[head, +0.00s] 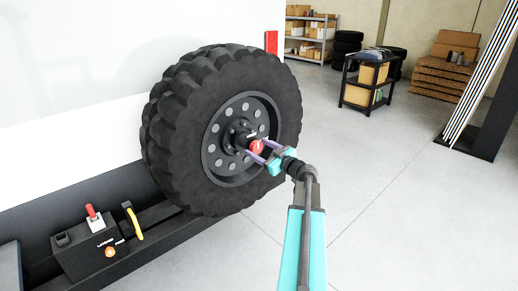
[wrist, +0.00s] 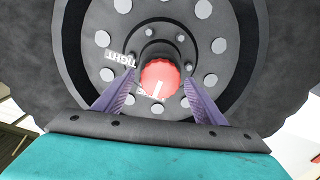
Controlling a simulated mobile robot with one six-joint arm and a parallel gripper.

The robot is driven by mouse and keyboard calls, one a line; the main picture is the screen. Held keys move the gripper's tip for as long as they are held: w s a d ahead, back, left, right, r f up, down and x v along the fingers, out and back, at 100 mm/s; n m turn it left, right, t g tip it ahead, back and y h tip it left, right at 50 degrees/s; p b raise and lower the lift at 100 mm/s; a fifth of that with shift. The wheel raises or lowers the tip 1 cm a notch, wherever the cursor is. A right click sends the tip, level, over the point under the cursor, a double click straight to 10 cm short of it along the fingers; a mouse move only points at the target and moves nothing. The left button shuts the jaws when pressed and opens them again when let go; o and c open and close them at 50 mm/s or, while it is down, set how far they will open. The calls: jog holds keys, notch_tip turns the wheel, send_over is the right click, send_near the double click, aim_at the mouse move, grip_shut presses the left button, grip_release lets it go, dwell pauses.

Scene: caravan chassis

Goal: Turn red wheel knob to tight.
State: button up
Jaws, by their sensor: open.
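The red wheel knob (head: 257,147) sits at the centre of the hub of a large black tyre (head: 186,112) mounted on the caravan. In the wrist view the round red knob (wrist: 159,79) has a white pointer line that runs toward the bottom of the picture. The word "TIGHT" (wrist: 121,60) is on the hub at upper left of the knob; another label near the knob's lower left is partly hidden. My gripper (head: 261,151) is open, with its purple fingers on either side of the knob. In the wrist view the fingertips (wrist: 160,76) appear apart from it.
A black box with a red-handled switch (head: 92,212), an orange button (head: 110,252) and a yellow handle (head: 132,221) is at lower left. A black cart (head: 352,96), shelving and wooden pallets stand at the back. The floor right of the wheel is clear.

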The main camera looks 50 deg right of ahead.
jog(key=c, duration=1.1)
jog(key=shift+o, duration=0.2)
